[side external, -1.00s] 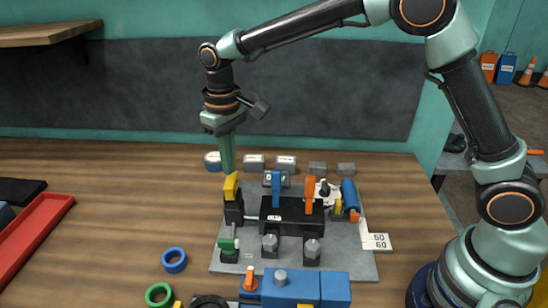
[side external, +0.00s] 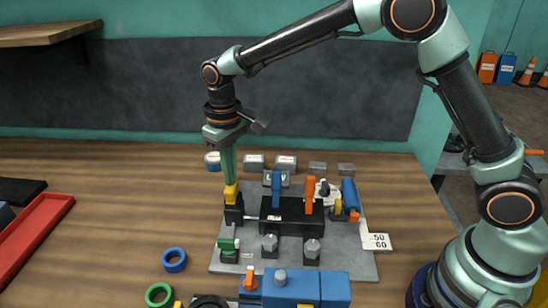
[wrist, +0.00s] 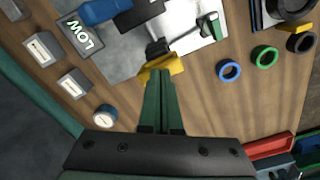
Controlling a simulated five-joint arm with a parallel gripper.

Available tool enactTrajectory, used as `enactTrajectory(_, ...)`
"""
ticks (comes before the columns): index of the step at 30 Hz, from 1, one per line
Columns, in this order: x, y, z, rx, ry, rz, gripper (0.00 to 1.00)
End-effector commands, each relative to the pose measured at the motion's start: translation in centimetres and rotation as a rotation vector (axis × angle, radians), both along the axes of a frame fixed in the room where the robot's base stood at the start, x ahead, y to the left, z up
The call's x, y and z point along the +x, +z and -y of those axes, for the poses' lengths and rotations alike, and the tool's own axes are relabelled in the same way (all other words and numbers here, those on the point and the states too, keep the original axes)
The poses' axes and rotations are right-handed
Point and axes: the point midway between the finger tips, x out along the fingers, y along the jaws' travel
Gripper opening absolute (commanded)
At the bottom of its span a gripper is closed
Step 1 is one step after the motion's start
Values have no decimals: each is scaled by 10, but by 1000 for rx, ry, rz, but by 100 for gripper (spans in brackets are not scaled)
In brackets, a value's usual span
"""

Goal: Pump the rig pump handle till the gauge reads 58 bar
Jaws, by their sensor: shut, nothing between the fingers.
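The yellow handle (side external: 231,193) stands on a black base at the left of the grey plate (side external: 228,268), and I take it for the pump handle. It also shows in the wrist view (wrist: 163,67). My gripper (side external: 229,181) points down, shut and empty, with its green fingertips at the top of the handle and seemingly touching it. In the wrist view the fingertips (wrist: 161,78) meet the yellow bar. A small grey display (wrist: 80,34) reads "LOW" in the wrist view. No bar figure is legible on it.
Blue (side external: 276,187) and orange (side external: 309,193) upright levers stand on a black block right of the handle. A white card (side external: 377,241) reads "50 60". Blue (side external: 174,260) and green (side external: 159,294) rings lie in front. A red tray (side external: 40,228) is at far left.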

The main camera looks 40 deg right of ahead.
Motion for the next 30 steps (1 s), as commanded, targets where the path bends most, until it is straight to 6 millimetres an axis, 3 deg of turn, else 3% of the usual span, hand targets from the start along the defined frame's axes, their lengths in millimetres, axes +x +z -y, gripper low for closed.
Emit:
enactTrajectory(16, 0, -23, 0, 0, 0, -1, 0)
enactTrajectory(30, 0, 9, 0, 0, 0, 1, 0)
